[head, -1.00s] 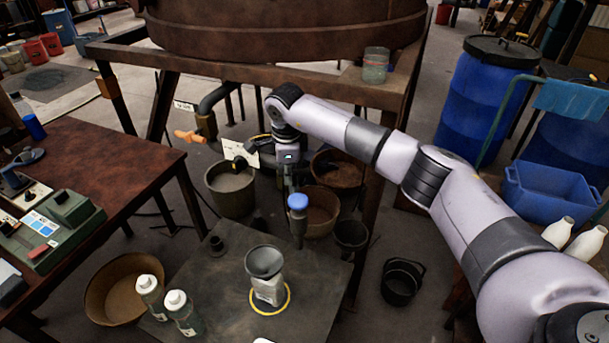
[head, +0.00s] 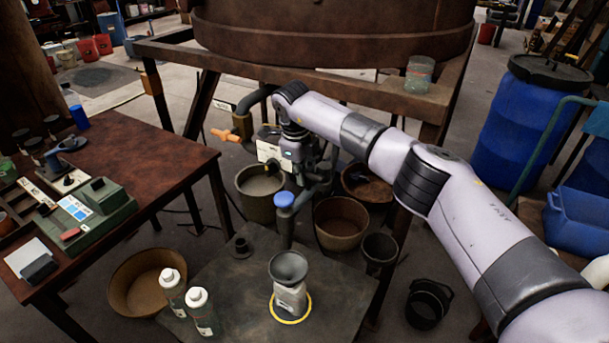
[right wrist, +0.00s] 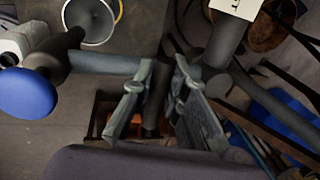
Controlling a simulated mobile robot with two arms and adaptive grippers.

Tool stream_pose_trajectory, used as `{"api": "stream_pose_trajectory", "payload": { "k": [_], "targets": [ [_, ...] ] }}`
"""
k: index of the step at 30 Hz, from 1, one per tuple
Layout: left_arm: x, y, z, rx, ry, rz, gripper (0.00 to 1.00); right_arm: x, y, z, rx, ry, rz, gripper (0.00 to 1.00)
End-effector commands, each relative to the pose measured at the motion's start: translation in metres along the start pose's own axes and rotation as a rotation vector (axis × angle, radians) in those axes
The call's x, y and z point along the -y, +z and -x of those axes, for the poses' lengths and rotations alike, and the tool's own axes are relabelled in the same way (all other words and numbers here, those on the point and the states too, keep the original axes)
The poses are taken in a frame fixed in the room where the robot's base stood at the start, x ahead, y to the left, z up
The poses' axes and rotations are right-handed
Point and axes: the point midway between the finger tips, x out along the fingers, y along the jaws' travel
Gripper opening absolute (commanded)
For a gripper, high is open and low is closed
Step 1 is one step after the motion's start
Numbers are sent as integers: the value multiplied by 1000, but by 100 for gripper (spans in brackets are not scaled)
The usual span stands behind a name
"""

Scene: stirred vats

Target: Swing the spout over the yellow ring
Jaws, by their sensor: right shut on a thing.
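The spout (head: 284,222) is a grey down-pipe with a blue cap on a sideways pipe. Its lower end shows just behind the funnel (head: 288,267) in the head view; its height above it is hard to judge. The yellow ring (head: 274,312) lies on the dark plate around the foot of a pale bottle (head: 291,300) bearing the funnel. In the right wrist view the spout's lower part ends beside the funnel (right wrist: 92,18). My left gripper is out of view.
Two white-capped bottles (head: 203,313) stand left of the ring. Buckets (head: 341,224) stand behind, under the vat frame (head: 205,60). An orange-handled valve (head: 224,135) is at the back left. A brown table (head: 130,150) fills the left. A black bucket (head: 428,303) is at right.

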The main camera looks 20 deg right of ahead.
Motion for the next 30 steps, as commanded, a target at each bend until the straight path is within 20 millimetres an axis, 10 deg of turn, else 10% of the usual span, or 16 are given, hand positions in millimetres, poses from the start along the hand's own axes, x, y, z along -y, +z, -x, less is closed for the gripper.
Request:
{"api": "stream_pose_trajectory", "payload": {
  "k": [10,11,20,30],
  "targets": [
    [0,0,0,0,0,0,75,2,-3,-1,-9,-2,-12,0],
    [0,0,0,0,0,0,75,2,-3,-1,-9,-2,-11,15],
    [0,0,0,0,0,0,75,1,-2,-1,-6,0,-7,34],
    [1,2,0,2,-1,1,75,0,-1,3,-3,0,-4,34]
  ]
}}
